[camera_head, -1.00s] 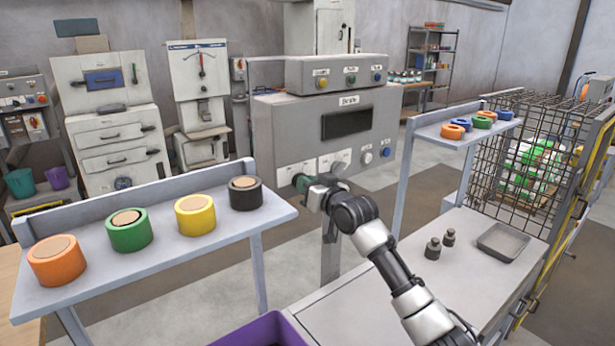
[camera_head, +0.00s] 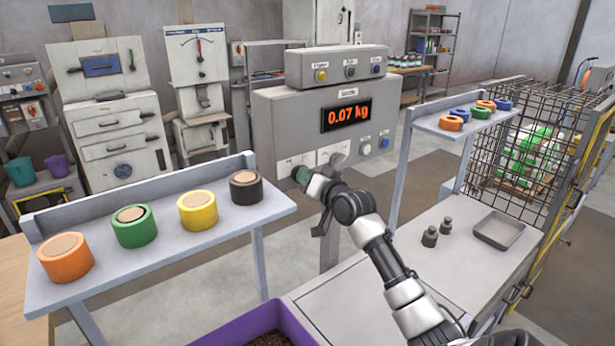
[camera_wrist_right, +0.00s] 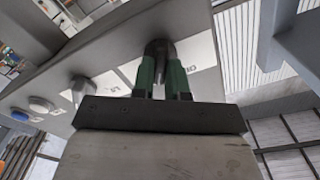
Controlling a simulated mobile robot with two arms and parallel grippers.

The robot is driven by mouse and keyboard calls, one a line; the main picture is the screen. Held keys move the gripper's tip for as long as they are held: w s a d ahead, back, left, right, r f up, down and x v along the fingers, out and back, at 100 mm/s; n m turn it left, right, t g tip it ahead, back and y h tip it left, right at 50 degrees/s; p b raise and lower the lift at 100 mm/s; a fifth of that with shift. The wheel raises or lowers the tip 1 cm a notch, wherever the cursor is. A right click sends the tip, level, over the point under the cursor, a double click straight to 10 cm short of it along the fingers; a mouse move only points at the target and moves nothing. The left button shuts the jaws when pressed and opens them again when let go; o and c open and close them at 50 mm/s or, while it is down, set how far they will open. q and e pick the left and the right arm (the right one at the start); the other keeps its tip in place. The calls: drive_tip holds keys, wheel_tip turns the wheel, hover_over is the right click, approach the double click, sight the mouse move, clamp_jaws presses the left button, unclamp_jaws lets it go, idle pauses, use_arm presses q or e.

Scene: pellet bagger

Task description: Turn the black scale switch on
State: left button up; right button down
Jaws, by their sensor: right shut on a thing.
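The scale (camera_head: 285,125) is a grey cabinet on a post, and its display (camera_head: 347,115) is lit with "0.07 kg" in orange. My right gripper (camera_head: 302,176) is at the left switch plate on the lower front of the cabinet. In the right wrist view, its green fingers (camera_wrist_right: 162,78) are shut on the black switch (camera_wrist_right: 159,48), a dark rounded knob. In the head view the gripper hides most of this switch. My left gripper is not in view.
A grey switch (camera_wrist_right: 80,88) sits beside the held one, with white and blue buttons further along. A shelf with coloured tape rolls (camera_head: 197,209) stands at left. A purple bin (camera_head: 255,325) and a bench with weights (camera_head: 430,237) are in front.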

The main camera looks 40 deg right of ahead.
drive_tip(key=c, duration=1.1)
unclamp_jaws()
drive_tip(key=shift+c, duration=0.2)
drive_tip(key=s+a+b, duration=0.1)
drive_tip(key=s+b, duration=0.2)
drive_tip(key=s, duration=0.7)
drive_tip(key=shift+s, duration=0.4)
drive_tip(key=shift+a, duration=0.1)
